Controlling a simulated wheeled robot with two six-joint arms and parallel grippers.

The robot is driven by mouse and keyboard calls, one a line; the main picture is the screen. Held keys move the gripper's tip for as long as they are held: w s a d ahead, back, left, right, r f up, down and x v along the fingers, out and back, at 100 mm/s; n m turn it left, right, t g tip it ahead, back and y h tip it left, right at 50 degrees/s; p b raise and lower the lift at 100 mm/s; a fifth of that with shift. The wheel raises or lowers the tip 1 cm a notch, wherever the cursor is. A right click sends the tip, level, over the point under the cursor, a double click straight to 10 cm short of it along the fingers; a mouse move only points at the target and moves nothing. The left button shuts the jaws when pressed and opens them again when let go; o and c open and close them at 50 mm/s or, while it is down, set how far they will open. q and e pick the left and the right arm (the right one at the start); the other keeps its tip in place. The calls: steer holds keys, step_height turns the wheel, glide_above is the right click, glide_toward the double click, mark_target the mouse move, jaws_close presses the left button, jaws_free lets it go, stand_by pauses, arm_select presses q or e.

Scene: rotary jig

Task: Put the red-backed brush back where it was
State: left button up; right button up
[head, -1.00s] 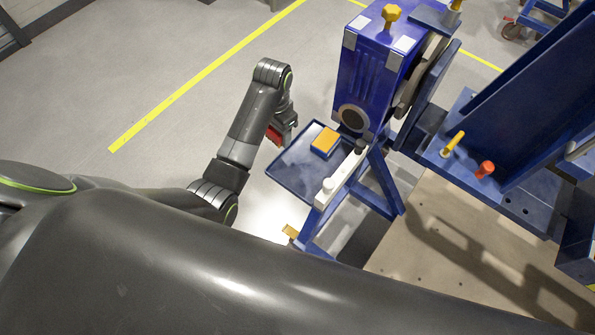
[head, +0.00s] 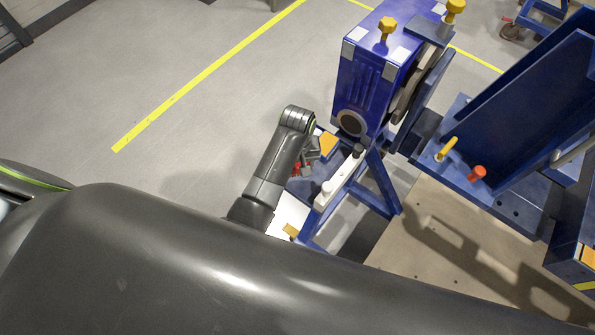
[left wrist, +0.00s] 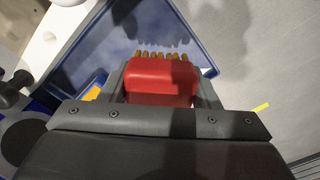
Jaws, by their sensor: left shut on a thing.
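The red-backed brush (left wrist: 160,80) is in my left gripper, with its red back towards the wrist camera and its tan bristles pointing away. In the head view only a small red part of the brush (head: 296,170) shows beside my left gripper (head: 307,166). The gripper is shut on it, over the blue tray (left wrist: 213,66) at the side of the blue stand. In the head view my arm hides most of the tray. I cannot tell whether the bristles touch the tray floor. My right gripper is not in view.
A yellow-topped block (head: 327,144) is close beyond my left gripper. A white bar (head: 339,178) with dark knobs runs along the tray's right side. The blue jig housing (head: 372,75) stands behind. Open floor lies to the left.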

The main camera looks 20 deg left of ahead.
mark_target(298, 172)
arm_select(q)
steer(key=shift+f, duration=2.45)
steer(key=o, duration=1)
steer(key=shift+f, duration=0.1)
steer(key=shift+c, duration=0.2)
steer(key=shift+r, duration=0.45)
step_height(298, 172, up, 11)
steer(key=shift+r, duration=0.2)
